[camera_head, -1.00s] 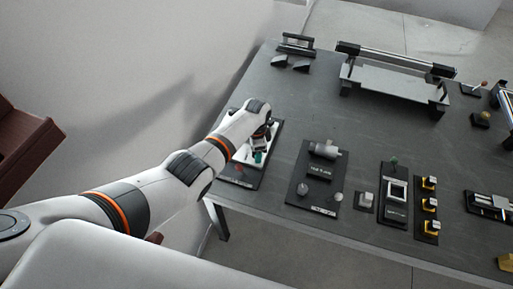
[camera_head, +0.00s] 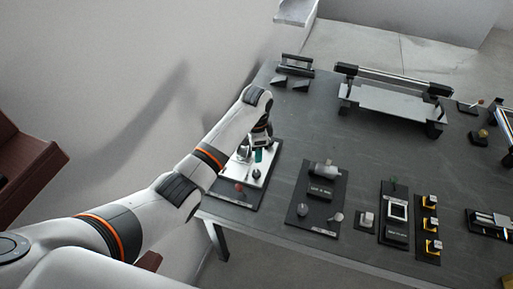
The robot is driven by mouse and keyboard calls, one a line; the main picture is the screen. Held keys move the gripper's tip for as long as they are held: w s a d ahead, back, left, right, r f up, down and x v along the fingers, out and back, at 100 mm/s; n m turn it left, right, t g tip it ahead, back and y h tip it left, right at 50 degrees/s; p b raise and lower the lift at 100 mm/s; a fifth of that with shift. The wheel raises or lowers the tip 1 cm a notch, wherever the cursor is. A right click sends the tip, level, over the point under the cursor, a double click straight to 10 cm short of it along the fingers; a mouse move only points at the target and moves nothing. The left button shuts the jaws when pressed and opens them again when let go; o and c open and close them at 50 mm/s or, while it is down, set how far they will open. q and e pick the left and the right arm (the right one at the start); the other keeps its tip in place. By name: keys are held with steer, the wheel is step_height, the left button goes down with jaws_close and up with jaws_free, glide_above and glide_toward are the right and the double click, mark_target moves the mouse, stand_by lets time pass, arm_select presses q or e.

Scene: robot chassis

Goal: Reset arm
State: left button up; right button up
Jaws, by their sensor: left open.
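My left arm comes in from the left, and my left gripper (camera_head: 260,143) points down over the left end of the dark table (camera_head: 285,128). The gripper is small in the view and partly hidden by its own wrist; it is open. My right gripper is not in view.
A motor board (camera_head: 318,195) and a board with several yellow-based switches (camera_head: 431,226) lie to the right. A grey platform with a rail (camera_head: 393,103) stands at the back, with a black handled fixture (camera_head: 296,70) at back left. The table between them is clear.

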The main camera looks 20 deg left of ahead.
arm_select(q)
steer(key=shift+f, duration=0.1)
stand_by(0.3)
steer(key=s+d+f+n, duration=0.1)
steer(key=s+f+n, duration=0.1)
steer(key=s+f, duration=0.45)
steer(key=s+a+r+n+t, duration=0.1)
steer(key=s+a+r+n, duration=0.15)
steer(key=s, duration=0.65)
steer(key=s+a+r+n+t, duration=0.1)
steer(key=s+r+n, duration=0.2)
steer(key=s, duration=0.7)
steer(key=s+a+r+n+t, duration=0.1)
steer(key=s+r+n+t, duration=0.15)
steer(key=s, duration=0.65)
step_height(320, 180, down, 30)
steer(key=g+b, duration=0.2)
steer(key=b, duration=0.2)
steer(key=s+a+f+b, duration=0.1)
steer(key=s+f, duration=0.7)
steer(key=f, duration=0.2)
steer(key=s+a+f+g+b, duration=0.1)
steer(key=s+f+b, duration=0.1)
steer(key=s+f, duration=0.7)
steer(key=shift+a+f, duration=0.4)
steer(key=shift+f, duration=0.3)
